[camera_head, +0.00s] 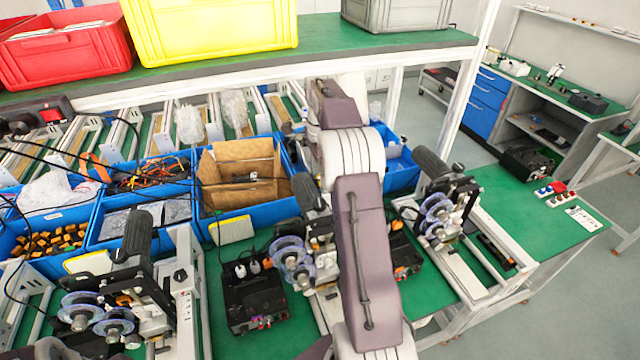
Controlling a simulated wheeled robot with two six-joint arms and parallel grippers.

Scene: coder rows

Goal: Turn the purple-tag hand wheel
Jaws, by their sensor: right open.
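Three coder machines stand in a row on the green bench: a left one (128,285), a middle one (297,262) and a right one (440,215). Each has a black cylinder on top and pale bluish reels or wheels at its front. I cannot make out a purple tag or tell which hand wheel bears it. My right arm rises from the bottom middle across the view and covers part of the middle machine. My right gripper is open, but its fingertips are largely hidden behind the arm. My left gripper is not in view.
Blue bins (245,205) with cardboard, cables and small parts stand behind the machines. A black box (252,295) sits between the left and middle machines. Red (70,55) and yellow (210,30) crates stand on the shelf above.

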